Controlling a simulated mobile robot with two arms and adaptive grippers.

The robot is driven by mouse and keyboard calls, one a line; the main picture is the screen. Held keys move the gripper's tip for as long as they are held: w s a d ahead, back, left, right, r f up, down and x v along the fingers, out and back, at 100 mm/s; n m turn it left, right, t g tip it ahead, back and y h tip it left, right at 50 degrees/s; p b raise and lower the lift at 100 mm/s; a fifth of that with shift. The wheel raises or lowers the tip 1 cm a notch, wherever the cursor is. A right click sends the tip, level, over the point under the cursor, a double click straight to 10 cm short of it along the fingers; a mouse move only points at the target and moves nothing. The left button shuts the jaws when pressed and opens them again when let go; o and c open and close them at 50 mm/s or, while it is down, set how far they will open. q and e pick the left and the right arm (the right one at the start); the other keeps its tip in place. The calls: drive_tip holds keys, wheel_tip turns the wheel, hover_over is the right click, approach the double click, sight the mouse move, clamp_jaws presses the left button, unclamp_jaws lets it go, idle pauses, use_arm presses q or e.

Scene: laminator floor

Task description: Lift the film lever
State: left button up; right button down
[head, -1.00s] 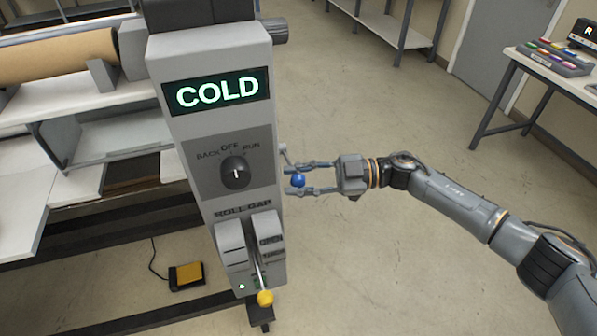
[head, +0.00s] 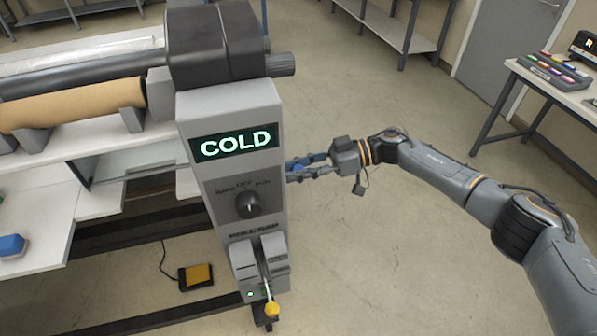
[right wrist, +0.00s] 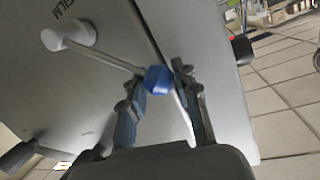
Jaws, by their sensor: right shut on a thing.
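The film lever shows in the right wrist view as a thin pale rod (right wrist: 105,56) running from a white round hub (right wrist: 78,33) on the machine's side panel to a blue knob (right wrist: 157,80). My right gripper (right wrist: 159,76) is shut on the blue knob, one finger on each side. In the head view my right gripper (head: 300,168) is beside the right side of the grey control column (head: 225,110), level with the area just below the COLD display. The fingers partly cover the blue knob there. My left gripper is not in view.
The column has a black dial (head: 248,205) and, low down, a yellow-tipped lever (head: 272,309). A brown roll (head: 70,103) lies on the machine at left. A yellow pedal (head: 197,275) is on the floor. The floor right of the column is clear up to a table (head: 545,85).

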drive_tip(key=shift+f, duration=0.2)
idle(0.3)
drive_tip(key=c, duration=1.2)
unclamp_jaws()
drive_tip(key=shift+o, duration=1)
drive_tip(key=shift+w, duration=0.15)
drive_tip(key=shift+r, duration=0.1)
drive_tip(key=shift+w+d+r, duration=0.1)
drive_tip(key=shift+d+r, duration=0.05)
drive_tip(key=shift+d, duration=0.35)
drive_tip(key=v, duration=1.1)
